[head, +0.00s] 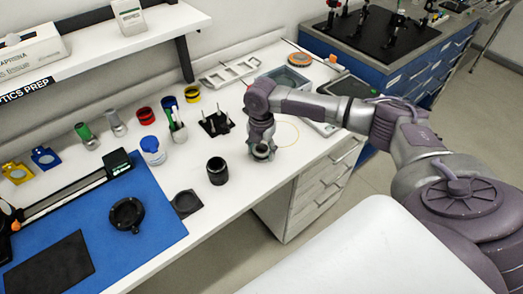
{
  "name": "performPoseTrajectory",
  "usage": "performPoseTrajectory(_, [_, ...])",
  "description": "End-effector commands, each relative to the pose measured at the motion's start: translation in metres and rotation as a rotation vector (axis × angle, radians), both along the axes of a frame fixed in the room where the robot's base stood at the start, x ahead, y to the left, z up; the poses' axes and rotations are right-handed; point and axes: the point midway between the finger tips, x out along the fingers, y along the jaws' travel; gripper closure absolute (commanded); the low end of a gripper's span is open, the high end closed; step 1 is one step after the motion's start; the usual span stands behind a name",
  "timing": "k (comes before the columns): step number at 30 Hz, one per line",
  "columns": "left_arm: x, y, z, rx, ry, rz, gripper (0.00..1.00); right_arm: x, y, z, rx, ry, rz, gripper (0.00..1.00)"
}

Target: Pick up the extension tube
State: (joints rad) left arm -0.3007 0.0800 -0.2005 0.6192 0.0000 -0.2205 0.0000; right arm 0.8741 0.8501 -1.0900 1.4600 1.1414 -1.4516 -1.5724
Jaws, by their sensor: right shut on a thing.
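My right gripper (262,147) points down over the white bench top near its front edge. It is shut on a short dark round thing (262,154), which looks like the extension tube. The fingers hide much of it, and I cannot tell whether it touches the bench. A separate black cylinder (217,171) stands upright to the left of the gripper, apart from it. My left gripper is not in view.
A black pin stand (216,124) and a white cup with tools (178,131) stand left of the gripper. A blue mat (150,215) carries a black ring mount (127,214). A grey tray (290,78) lies behind. Bare bench shows around the gripper.

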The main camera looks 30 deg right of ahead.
Motion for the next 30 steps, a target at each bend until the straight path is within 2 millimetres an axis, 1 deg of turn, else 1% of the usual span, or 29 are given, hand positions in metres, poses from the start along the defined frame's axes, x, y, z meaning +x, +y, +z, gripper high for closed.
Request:
performPoseTrajectory(5, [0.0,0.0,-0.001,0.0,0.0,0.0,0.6,0.001,0.0,0.003,0.001,-0.002,0.0,0.77])
performPoseTrajectory(8, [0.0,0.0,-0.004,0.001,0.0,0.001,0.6,0.001,0.0,0.01,0.001,-0.004,-0.001,0.77])
performPoseTrajectory(11, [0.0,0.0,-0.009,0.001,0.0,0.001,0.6,0.001,0.0,0.022,0.0,-0.004,0.0,0.77])
performPoseTrajectory(14, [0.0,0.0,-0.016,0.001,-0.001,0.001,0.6,0.002,0.0,0.041,0.001,-0.006,0.0,0.77])
performPoseTrajectory(15, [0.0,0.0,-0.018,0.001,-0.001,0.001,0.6,-0.004,-0.011,0.044,-0.003,-0.002,-0.004,0.77])
performPoseTrajectory(18, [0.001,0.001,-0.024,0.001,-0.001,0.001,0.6,-0.015,-0.033,0.058,-0.003,-0.002,-0.006,0.77])
performPoseTrajectory(24, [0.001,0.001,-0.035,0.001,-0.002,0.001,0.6,-0.036,-0.071,0.085,-0.003,-0.003,-0.006,0.77])
performPoseTrajectory(30, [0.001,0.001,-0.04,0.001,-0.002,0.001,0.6,-0.049,-0.095,0.103,0.0,-0.001,-0.002,0.77])
